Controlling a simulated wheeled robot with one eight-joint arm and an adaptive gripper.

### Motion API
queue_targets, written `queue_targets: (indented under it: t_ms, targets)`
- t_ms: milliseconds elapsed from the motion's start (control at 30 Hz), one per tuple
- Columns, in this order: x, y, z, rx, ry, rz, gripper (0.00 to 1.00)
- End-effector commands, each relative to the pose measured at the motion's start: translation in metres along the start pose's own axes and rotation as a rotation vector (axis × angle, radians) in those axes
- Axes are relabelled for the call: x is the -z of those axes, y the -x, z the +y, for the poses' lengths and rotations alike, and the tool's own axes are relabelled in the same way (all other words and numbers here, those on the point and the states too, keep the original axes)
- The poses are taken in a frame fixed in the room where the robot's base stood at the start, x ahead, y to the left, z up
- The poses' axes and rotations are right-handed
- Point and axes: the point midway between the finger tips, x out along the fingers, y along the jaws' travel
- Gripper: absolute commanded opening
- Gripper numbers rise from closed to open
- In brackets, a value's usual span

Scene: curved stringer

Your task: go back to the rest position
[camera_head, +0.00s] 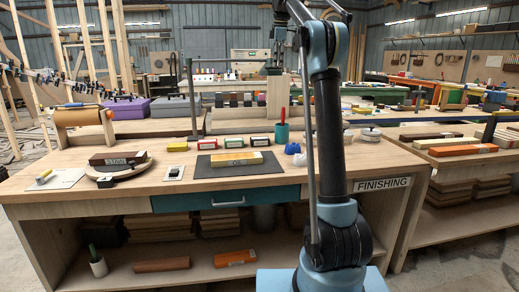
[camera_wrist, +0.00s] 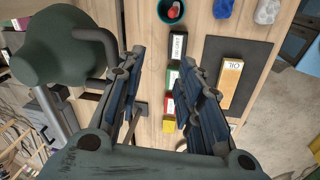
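My gripper (camera_wrist: 162,65) shows in the wrist view with its two dark fingers apart. It is open, with nothing between the fingertips. It hangs above the wooden workbench (camera_head: 130,187), over the row of small labelled boxes. In the head view my arm rises in front of the right part of the bench and bends over at the top of the picture.
The bench holds a dark mat (camera_head: 207,172) with a yellow block (camera_head: 236,158), a green cup (camera_head: 282,133), small boxes (camera_head: 261,141), a blue lump (camera_head: 292,149) and a round turntable (camera_head: 118,167) at left. A second bench with orange blocks (camera_head: 463,150) stands right.

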Motion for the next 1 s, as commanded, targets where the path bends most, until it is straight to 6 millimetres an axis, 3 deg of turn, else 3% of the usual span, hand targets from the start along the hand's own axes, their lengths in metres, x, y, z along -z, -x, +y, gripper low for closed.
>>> queue_targets:
  t_ms: [467,767,1000]
  targets:
    - [-0.038,-0.009,-0.114,-0.008,-0.343,-0.009,0.33]
    - [-0.061,-0.037,-0.200,-0.014,-0.561,-0.013,0.33]
    - [-0.078,-0.072,-0.275,-0.019,-0.734,-0.016,0.33]
